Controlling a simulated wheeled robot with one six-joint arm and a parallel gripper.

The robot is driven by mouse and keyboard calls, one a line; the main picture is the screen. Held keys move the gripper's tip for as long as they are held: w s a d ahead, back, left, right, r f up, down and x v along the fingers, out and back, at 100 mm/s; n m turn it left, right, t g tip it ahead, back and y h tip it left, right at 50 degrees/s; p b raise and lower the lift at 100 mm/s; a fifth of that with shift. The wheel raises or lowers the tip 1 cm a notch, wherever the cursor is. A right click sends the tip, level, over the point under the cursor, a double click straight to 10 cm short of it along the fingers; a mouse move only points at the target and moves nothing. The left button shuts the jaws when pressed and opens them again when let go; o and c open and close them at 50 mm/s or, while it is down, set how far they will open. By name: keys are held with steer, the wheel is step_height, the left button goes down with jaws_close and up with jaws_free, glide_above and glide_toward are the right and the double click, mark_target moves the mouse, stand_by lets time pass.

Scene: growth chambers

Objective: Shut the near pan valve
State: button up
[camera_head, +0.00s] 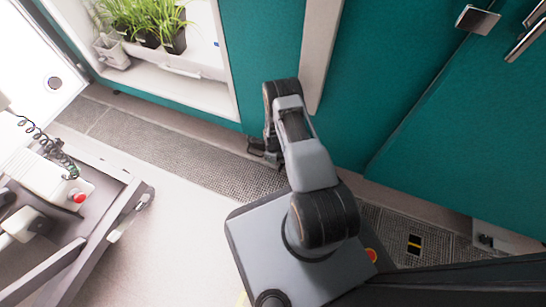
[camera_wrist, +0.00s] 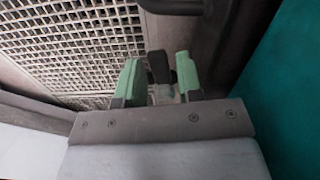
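My gripper (camera_wrist: 160,78) shows in the wrist view with its two green fingertips apart. A dark upright piece (camera_wrist: 158,68), which looks like a valve handle, stands between the fingertips. A narrow gap seems to show on each side of it, and I cannot tell whether either finger touches it. A pale part (camera_wrist: 163,95) shows below it, partly hidden by my gripper. In the head view my gripper (camera_head: 262,149) is low by the foot of the teal wall, small and dark, and the valve cannot be made out there.
A floor grating (camera_head: 170,145) runs along the teal chamber front (camera_head: 275,40). A dark pipe or bar (camera_wrist: 172,5) crosses above the fingertips. A tray of potted grass (camera_head: 145,22) sits in the lit chamber. A grey cart (camera_head: 100,215) with a red button stands left on open floor.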

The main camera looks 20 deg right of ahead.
steer(key=shift+o, duration=1)
step_height(320, 180, up, 14)
steer(key=p, duration=0.6)
steer(key=shift+f, duration=0.15)
